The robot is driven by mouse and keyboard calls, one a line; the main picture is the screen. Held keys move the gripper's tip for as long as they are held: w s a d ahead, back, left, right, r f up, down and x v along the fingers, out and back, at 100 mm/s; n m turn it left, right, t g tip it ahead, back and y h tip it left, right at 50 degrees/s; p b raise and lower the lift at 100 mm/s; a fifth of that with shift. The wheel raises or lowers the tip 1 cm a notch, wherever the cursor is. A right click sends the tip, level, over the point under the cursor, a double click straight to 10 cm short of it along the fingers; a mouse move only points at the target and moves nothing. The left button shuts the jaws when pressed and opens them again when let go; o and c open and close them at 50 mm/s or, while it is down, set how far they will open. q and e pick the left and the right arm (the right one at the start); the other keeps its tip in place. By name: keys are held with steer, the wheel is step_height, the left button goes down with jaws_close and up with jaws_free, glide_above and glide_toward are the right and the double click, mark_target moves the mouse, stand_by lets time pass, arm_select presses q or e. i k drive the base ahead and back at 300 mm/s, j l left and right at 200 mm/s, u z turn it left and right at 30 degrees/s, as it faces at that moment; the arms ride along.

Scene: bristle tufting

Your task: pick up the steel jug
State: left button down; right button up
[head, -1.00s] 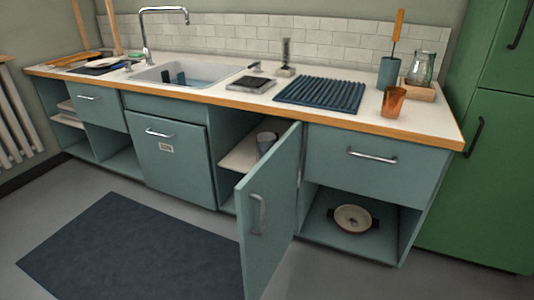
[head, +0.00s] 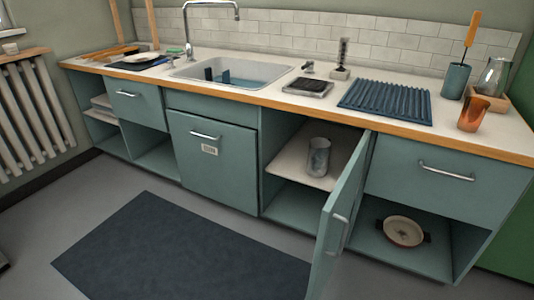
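The steel jug (head: 318,157) looks like a grey metallic vessel. It stands upright on the pale shelf (head: 285,168) inside the open cabinet, left of the open door (head: 345,208). The door covers part of the shelf's right side, but the jug shows clear of it. Neither of my grippers is in the head view.
The open door juts out into the floor space. A dark mat (head: 180,255) lies on the floor before the cabinets. A shallow pan (head: 403,231) sits in the lower right compartment. A copper cup (head: 473,114) and a glass jug (head: 494,75) stand on the counter's right end.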

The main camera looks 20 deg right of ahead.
mark_target(319, 149)
steer(key=i+j, duration=0.35)
steer(key=i, duration=0.2)
steer(key=i+j, duration=0.4)
steer(key=i, duration=0.2)
